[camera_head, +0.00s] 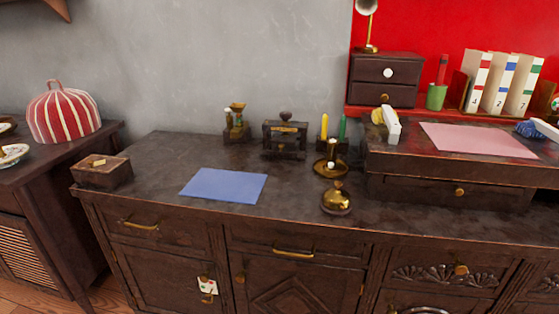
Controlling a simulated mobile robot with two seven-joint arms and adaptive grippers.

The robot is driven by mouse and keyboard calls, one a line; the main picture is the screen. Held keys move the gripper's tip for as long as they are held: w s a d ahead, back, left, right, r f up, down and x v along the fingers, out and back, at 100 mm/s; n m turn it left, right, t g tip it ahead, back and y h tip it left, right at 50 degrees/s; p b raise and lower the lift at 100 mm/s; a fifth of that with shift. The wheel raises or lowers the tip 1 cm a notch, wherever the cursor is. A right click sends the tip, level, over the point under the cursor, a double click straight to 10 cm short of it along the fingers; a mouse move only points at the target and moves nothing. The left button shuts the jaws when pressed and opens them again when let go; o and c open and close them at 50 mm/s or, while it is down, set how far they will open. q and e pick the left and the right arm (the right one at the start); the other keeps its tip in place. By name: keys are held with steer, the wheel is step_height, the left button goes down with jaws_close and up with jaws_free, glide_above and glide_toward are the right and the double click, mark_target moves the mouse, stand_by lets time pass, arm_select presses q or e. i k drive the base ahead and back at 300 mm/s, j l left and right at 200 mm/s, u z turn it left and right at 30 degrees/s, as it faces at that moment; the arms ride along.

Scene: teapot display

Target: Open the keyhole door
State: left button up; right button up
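A dark wooden cabinet (150,160) stands across the front. Its lower left door (150,275) looks closed. A small white card with a red mark (206,283) hangs near that door's right edge, with a brass fitting (208,298) over its lower part. I cannot tell whether the fitting is a keyhole, a key or a handle. The middle door (265,275) has a carved diamond and a small brass knob (240,278) at its left edge, and also looks closed. Neither of my grippers is in view.
On the cabinet top are a blue sheet (224,185), a wooden box (102,171), a brass bell-like object (336,198) and a candle holder (331,168). A raised desk section (380,160) stands right. A striped red cover (63,112) sits on the left cabinet.

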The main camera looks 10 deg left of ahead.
mark_target(159, 282)
steer(key=u, duration=1.15)
